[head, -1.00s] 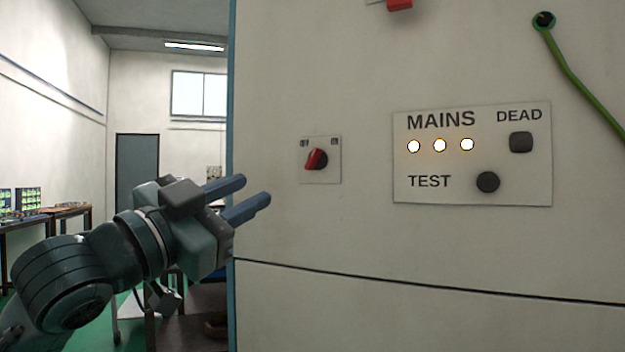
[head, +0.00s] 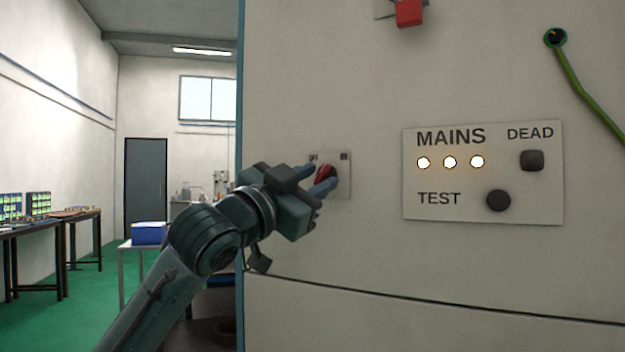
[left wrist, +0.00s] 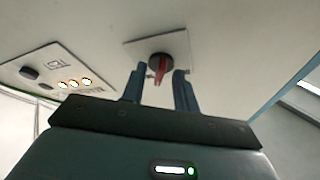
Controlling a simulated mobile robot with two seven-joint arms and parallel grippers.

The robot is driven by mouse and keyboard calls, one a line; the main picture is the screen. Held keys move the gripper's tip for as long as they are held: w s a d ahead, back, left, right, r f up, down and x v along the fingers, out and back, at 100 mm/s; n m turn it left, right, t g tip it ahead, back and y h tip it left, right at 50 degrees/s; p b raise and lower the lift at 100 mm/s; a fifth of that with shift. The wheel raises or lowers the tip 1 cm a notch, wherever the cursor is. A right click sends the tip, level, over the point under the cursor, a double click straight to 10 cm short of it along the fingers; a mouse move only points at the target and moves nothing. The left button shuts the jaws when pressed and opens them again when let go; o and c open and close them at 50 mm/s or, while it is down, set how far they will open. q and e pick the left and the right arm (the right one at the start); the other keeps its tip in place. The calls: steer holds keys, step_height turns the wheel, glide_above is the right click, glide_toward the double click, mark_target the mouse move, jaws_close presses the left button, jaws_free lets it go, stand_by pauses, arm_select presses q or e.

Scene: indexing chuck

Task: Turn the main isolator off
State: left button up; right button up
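A red rotary knob (head: 328,173) with a dark base sits on a small pale plate (head: 343,190) on the cabinet face. My left gripper (head: 321,177) is at this knob with its two blue fingers apart. In the left wrist view the red knob (left wrist: 159,67) shows between the two fingertips, one on each side, with a gap on both sides. A larger red handle (head: 409,13) shows at the top edge of the head view, partly cut off. My right gripper is not in view.
The MAINS panel (head: 530,205) to the right has three lit lamps (head: 450,162), a dark DEAD button (head: 531,160) and a dark TEST button (head: 498,200). A green cable (head: 580,88) hangs at the upper right. The cabinet face between knob and panel is clear.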

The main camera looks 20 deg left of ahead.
arm_select(q)
steer(key=shift+c, duration=0.3)
jaws_close()
